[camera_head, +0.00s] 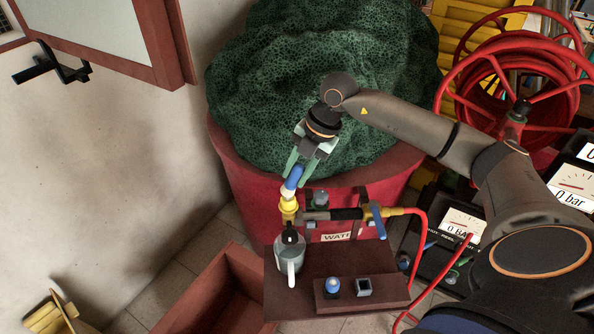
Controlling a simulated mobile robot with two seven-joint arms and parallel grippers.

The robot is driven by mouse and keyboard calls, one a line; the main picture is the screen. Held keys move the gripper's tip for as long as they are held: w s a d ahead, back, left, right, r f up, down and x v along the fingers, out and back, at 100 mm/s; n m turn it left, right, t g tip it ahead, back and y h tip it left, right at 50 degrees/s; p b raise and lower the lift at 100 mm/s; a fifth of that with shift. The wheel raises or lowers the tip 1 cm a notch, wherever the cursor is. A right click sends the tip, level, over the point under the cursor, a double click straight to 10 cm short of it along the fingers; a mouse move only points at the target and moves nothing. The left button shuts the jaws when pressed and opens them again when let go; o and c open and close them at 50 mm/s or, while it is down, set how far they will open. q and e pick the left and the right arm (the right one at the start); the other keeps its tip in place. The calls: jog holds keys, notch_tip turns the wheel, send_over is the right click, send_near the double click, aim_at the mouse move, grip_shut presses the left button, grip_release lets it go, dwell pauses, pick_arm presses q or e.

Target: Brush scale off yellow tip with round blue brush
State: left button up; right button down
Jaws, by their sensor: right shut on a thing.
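My right gripper (298,166) is shut on a blue brush (293,178), its green fingers around the handle from above. The brush has a whitish lower end. It points down at the yellow tip (289,208) and meets it in the picture; I cannot tell whether they touch. The tip sits at the left end of a dark pipe (345,214) with a blue lever (378,222). Below the tip, a grey cup (291,268) with a handle stands on a brown shelf (290,305), a dark piece at its mouth. My left gripper is not in view.
A holder block (348,299) on the shelf has a blue-topped item (333,286) and a square socket (364,286). A red tub (240,170) with a dark green mass stands behind. A red hose (424,235) and gauges (463,222) are at right, an open crate (225,290) lower left.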

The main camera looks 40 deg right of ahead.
jog(key=shift+f+b, duration=0.4)
jog(key=shift+f, duration=0.25)
dwell(0.9)
jog(key=shift+w, duration=0.1)
jog(key=shift+w, duration=0.25)
jog(key=shift+s, duration=0.1)
jog(key=shift+s, duration=0.7)
jog(key=shift+w, duration=0.15)
jog(key=shift+w, duration=0.65)
jog(key=shift+f, duration=0.1)
